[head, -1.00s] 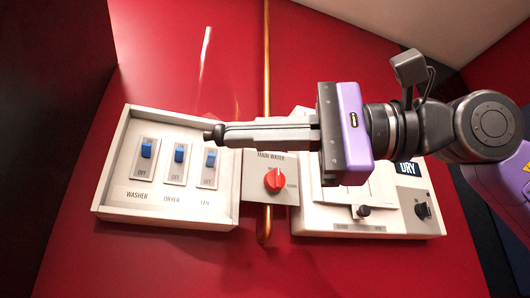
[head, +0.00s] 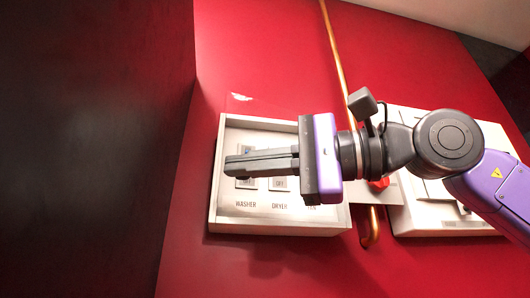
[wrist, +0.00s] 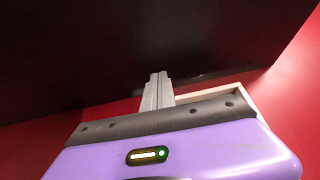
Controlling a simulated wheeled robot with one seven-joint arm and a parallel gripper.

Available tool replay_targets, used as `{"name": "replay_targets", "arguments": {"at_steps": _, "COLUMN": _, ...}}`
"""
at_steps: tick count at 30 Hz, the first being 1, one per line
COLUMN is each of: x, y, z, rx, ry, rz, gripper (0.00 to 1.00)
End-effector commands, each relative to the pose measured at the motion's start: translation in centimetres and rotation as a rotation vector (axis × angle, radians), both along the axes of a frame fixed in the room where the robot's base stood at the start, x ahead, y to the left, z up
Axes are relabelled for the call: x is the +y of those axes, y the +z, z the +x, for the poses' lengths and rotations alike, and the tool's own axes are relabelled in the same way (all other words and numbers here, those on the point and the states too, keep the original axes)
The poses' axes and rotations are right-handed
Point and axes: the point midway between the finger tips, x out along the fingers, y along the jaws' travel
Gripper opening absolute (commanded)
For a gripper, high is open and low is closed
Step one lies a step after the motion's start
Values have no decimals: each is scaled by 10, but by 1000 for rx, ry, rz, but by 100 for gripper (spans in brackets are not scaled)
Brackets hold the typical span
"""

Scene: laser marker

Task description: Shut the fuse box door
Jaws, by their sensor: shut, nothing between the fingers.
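The fuse box (head: 275,224) is a shallow white open-fronted tray on the red wall, with WASHER, DRYER and a third, partly covered label along its lower part. Its switches are largely hidden behind my gripper. A faint pale streak (head: 240,97) and thin outline above the box may belong to a clear raised door, but I cannot tell for sure. My gripper (head: 230,164) is shut and empty, pointing left across the front of the box. In the wrist view its fingers (wrist: 158,78) are together, and a pale box edge (wrist: 238,92) shows to their right.
A large dark panel (head: 90,150) stands left of the box and fills the top of the wrist view. A copper pipe (head: 334,45), a red knob (head: 379,183) and a white unit (head: 425,118) lie right of the box, partly behind my arm.

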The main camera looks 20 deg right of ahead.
Motion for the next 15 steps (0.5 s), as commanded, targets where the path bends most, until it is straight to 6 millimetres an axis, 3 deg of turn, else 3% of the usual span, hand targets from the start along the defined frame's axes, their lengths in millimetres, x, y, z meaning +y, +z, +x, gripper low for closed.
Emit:
{"name": "replay_targets", "arguments": {"at_steps": 6, "x": 4, "y": 1, "z": 24, "rx": 2, "ry": 1, "rz": 3, "gripper": 0}}
{"name": "replay_targets", "arguments": {"at_steps": 15, "x": 5, "y": 1, "z": 40, "rx": 1, "ry": 0, "rz": 2, "gripper": 0}}
